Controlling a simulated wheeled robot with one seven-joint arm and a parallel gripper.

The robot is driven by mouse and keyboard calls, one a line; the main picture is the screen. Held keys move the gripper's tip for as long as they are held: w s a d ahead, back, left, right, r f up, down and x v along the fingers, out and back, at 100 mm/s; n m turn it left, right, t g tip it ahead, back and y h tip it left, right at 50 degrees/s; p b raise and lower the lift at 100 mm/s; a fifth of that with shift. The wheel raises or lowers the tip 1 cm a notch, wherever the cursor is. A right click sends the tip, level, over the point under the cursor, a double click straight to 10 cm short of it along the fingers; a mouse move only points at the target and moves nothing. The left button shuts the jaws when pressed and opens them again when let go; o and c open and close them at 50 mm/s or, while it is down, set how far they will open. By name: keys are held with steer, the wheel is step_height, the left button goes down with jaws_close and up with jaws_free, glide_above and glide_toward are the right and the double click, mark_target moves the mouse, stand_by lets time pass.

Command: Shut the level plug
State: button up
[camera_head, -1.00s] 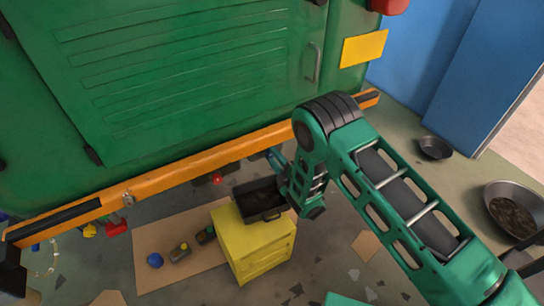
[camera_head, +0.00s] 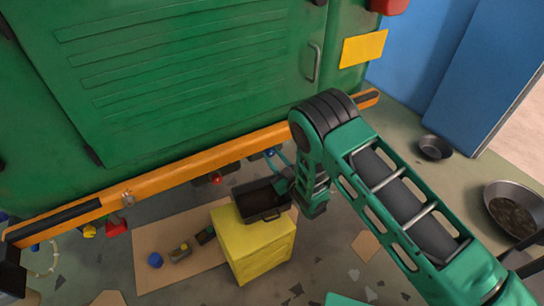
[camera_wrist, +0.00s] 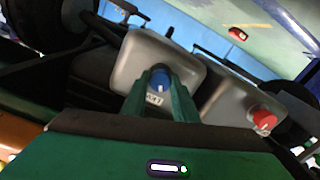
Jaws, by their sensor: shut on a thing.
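In the wrist view, a blue round plug (camera_wrist: 161,79) sits on the face of a grey metal housing (camera_wrist: 140,62), with a small white label (camera_wrist: 153,99) just below it. The label is too small to read surely. My gripper (camera_wrist: 160,88) has its two green fingers closed on the blue plug, one on each side. Whether the plug is fully seated is hidden by the fingers. In the head view, my gripper (camera_head: 277,158) reaches under the orange beam of the green vehicle and is mostly hidden.
A second grey housing (camera_wrist: 232,105) with a red plug (camera_wrist: 262,118) is at right in the wrist view. A black tray (camera_head: 262,213) rests on a yellow crate (camera_head: 250,248) below my forearm. The orange beam (camera_head: 170,177) runs close above. Pans stand on the floor at right.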

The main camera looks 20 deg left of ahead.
steer(key=m, duration=0.5)
steer(key=shift+w+d+f+m, duration=0.15)
steer(key=shift+d+m, duration=0.15)
steer(key=shift+m, duration=0.1)
stand_by(0.4)
steer(key=o, duration=1)
steer(key=shift+o, duration=0.3)
steer(key=shift+a, duration=0.1)
steer(key=v, duration=1.1)
